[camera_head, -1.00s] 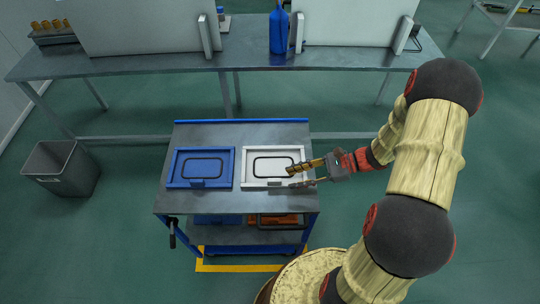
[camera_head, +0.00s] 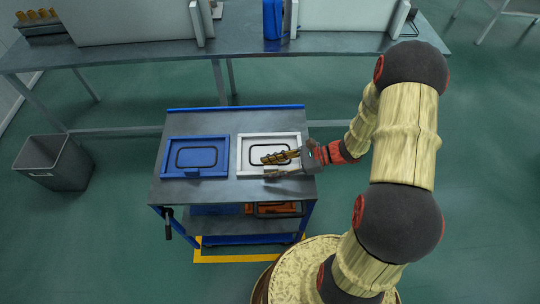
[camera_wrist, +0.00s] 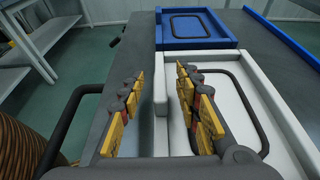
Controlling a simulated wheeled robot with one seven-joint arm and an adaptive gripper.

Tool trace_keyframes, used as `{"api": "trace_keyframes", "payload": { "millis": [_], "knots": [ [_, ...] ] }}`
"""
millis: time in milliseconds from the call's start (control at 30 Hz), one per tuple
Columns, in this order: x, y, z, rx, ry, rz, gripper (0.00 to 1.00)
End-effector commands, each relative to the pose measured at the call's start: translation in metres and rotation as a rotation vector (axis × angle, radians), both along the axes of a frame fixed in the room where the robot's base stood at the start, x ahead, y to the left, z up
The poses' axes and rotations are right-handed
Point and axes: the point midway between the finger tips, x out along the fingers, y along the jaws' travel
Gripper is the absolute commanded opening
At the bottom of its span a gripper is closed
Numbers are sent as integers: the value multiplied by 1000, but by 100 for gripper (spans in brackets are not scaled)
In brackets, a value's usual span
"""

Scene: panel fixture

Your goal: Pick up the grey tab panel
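The light grey-white panel (camera_head: 246,143) lies flat on the trolley top, a raised rim around a dark rounded outline. It also shows at the right of the wrist view (camera_wrist: 238,56). Its upright tab (camera_wrist: 160,97) stands on the near edge, between my finger pads in the wrist view. My gripper (camera_head: 267,166) reaches in from the right over the panel's front part. Its yellow-padded fingers (camera_wrist: 160,75) are open on either side of the tab, with a gap visible on both sides. The arm and fingers hide part of the panel in the head view.
A blue panel (camera_head: 178,142) of like shape lies to the left on the same trolley (camera_head: 220,119). A dark trolley handle (camera_head: 168,225) is at front left. A grey bin (camera_head: 50,164) stands left on the floor. A long bench (camera_head: 150,85) is behind.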

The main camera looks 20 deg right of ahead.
Motion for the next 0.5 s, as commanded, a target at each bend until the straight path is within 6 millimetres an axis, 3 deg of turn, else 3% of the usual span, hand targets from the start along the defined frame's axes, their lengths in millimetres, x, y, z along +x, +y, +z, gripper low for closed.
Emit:
{"api": "trace_keyframes", "payload": {
  "millis": [100,500],
  "knots": [
    [0,0,0,0,0,0,33],
    [0,0,0,0,0,0,11]
  ]
}}
